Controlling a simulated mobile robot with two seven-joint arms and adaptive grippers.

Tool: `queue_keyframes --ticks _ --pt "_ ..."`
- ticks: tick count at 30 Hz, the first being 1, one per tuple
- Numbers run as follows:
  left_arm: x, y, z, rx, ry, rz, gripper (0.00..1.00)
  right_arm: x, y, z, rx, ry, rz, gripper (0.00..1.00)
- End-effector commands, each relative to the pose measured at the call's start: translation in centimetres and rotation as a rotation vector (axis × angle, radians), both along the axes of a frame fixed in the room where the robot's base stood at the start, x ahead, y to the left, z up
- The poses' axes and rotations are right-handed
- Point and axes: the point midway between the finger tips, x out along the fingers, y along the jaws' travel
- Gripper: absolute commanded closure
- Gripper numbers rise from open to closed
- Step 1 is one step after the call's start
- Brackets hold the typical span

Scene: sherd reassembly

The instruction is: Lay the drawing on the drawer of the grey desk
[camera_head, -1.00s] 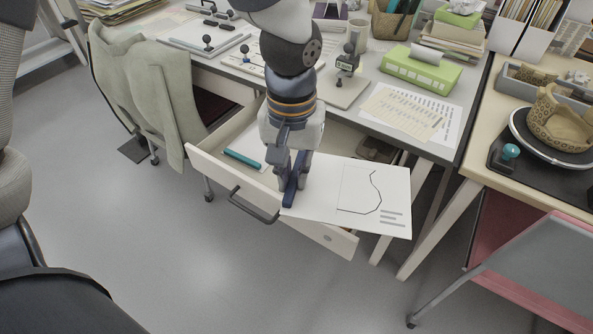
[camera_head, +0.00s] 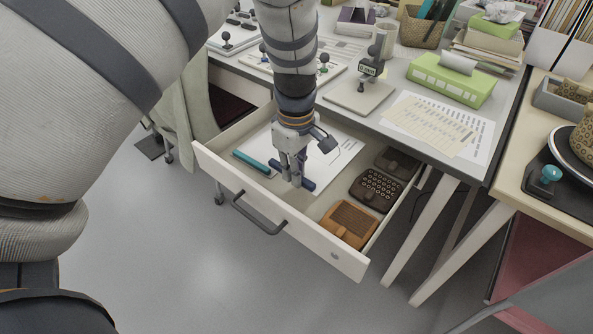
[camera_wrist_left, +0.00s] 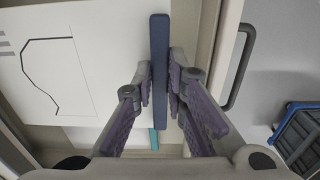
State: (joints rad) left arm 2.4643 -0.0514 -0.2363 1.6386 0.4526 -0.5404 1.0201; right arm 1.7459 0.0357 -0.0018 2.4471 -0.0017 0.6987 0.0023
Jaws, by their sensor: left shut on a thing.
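The drawing (camera_head: 342,146) is a white sheet with a black outline and a dark blue bar (camera_head: 307,184) along one edge. It is inside the open drawer (camera_head: 300,238) of the grey desk (camera_head: 400,142), within its walls. I cannot tell whether the sheet rests on the drawer floor. My left gripper (camera_head: 292,178) points down into the drawer and is shut on the blue bar. In the left wrist view the bar (camera_wrist_left: 159,60) stands between the fingers, with the drawing (camera_wrist_left: 55,70) to its left. My right gripper is out of view.
In the drawer, a teal stick (camera_head: 251,162) lies left of the gripper; an orange-brown piece (camera_head: 348,225), a dark studded piece (camera_head: 376,190) and a dark grey piece (camera_head: 397,162) lie on the right. A green box (camera_head: 452,82) and papers (camera_head: 436,124) cover the desktop's right.

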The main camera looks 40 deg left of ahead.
Motion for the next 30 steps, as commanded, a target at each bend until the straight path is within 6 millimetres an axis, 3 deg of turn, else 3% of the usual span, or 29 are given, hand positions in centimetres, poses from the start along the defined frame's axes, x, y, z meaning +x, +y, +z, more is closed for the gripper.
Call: queue_keyframes --ticks 5,13,25,30 --pt "0.0 0.0 0.0 0.0 0.0 -0.002 1.0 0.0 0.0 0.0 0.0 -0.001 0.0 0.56" --pt "0.2 0.0 -1.0 -0.001 -0.014 -0.003 1.0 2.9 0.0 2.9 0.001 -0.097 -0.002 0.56" --pt "-0.2 0.0 -5.3 0.001 0.007 -0.004 1.0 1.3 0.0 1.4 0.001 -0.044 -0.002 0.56" --pt "-0.1 0.0 -6.0 0.001 0.001 -0.004 1.0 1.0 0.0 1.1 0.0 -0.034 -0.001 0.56"
